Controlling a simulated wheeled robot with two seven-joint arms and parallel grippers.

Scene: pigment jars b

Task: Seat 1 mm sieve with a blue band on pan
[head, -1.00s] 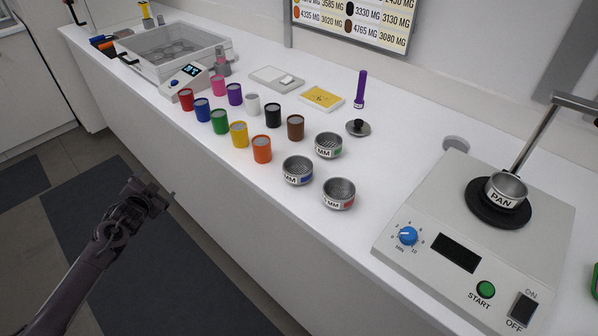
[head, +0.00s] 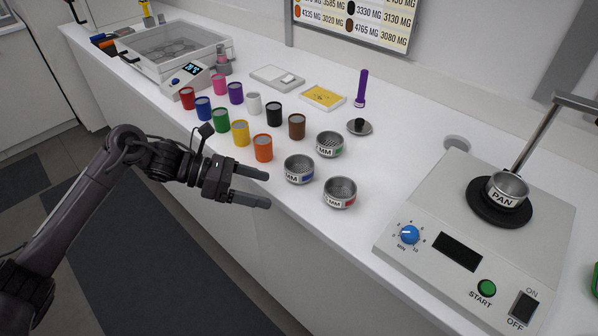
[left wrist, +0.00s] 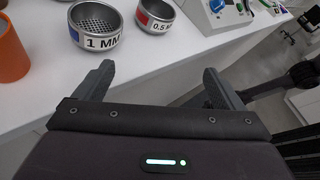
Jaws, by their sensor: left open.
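The 1 mm sieve with a blue band (head: 299,170) is a small metal cup standing upright near the counter's front edge. In the left wrist view the sieve (left wrist: 95,27) shows its mesh floor and 1 MM label. The pan (head: 507,190) sits on the black round plate of the shaker at the right. My left gripper (head: 269,189) is open and empty, just off the counter's front edge, left of the blue-banded sieve and apart from it. Its two fingers (left wrist: 158,72) point toward the sieves in the left wrist view. My right gripper is not seen.
A red-banded sieve (head: 340,193) and a green-banded sieve (head: 329,144) stand close to the blue one. An orange jar (head: 263,148) and other coloured jars stand to the left. The shaker (head: 440,215) has an upright rod behind the pan. Counter between sieves and shaker is clear.

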